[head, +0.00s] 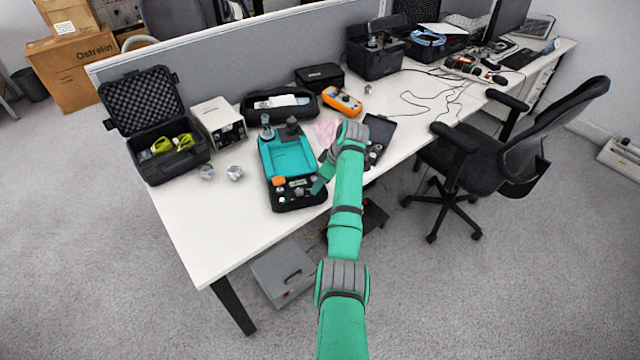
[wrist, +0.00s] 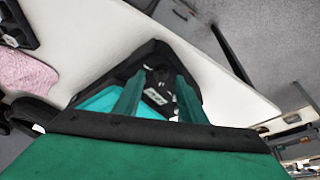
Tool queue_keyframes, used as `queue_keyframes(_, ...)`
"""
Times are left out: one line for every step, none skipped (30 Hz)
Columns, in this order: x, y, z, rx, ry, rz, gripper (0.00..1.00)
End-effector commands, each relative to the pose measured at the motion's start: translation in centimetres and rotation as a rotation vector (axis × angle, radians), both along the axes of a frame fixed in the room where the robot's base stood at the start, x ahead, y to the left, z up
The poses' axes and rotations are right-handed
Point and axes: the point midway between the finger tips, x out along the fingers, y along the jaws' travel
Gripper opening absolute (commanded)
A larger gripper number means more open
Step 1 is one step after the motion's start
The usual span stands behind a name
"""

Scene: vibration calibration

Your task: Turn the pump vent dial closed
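The pump is a teal-topped case (head: 288,155) with a black front panel (head: 296,204), near the table's front edge in the head view. The panel carries an orange knob (head: 278,182), a pale label and small grey and white fittings; I cannot tell which is the vent dial. My gripper (head: 316,187) is at the panel's right side, pointing down. In the wrist view my gripper (wrist: 159,76) has its two green fingers apart, over the black panel with its label (wrist: 155,96). A dark shape shows between the fingertips; contact is unclear.
An open black case (head: 157,130) with green items and a white box instrument (head: 217,123) stand left. Two metal pieces (head: 235,173) lie beside the pump. An orange meter (head: 342,100) and pink cloth (head: 325,131) lie behind. The front left tabletop is clear.

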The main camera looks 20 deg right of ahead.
Motion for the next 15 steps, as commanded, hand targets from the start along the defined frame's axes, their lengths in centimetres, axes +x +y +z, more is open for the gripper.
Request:
queue_keyframes(-0.2, -0.3, 0.7, -0.001, -0.002, -0.001, 0.38)
queue_keyframes(-0.3, -0.4, 1.2, -0.001, -0.003, -0.001, 0.38)
queue_keyframes(-0.5, -0.7, 1.8, -0.002, -0.003, -0.002, 0.38)
queue_keyframes(-0.7, -0.9, 2.3, -0.002, -0.003, -0.002, 0.38)
queue_keyframes(-0.8, -1.1, 2.9, -0.003, -0.004, -0.003, 0.38)
queue_keyframes(-1.1, -1.3, 3.6, -0.002, -0.003, -0.002, 0.38)
queue_keyframes(-1.2, -1.4, 4.2, -0.002, -0.004, -0.003, 0.38)
queue_keyframes(-1.4, -1.6, 4.7, -0.003, -0.003, -0.003, 0.38)
queue_keyframes(-1.6, -1.8, 5.3, -0.002, -0.002, -0.002, 0.38)
queue_keyframes(-1.7, -1.9, 5.8, -0.003, -0.003, -0.003, 0.38)
queue_keyframes(-1.9, -2.0, 6.3, -0.002, -0.002, -0.003, 0.38)
queue_keyframes(-2.1, -2.2, 6.8, -0.002, -0.002, -0.003, 0.38)
queue_keyframes(-2.2, -2.3, 7.2, -0.003, -0.001, -0.003, 0.38)
queue_keyframes(-2.3, -2.4, 7.6, -0.003, -0.001, -0.003, 0.38)
queue_keyframes(-2.4, -2.6, 8.1, -0.002, -0.002, -0.003, 0.38)
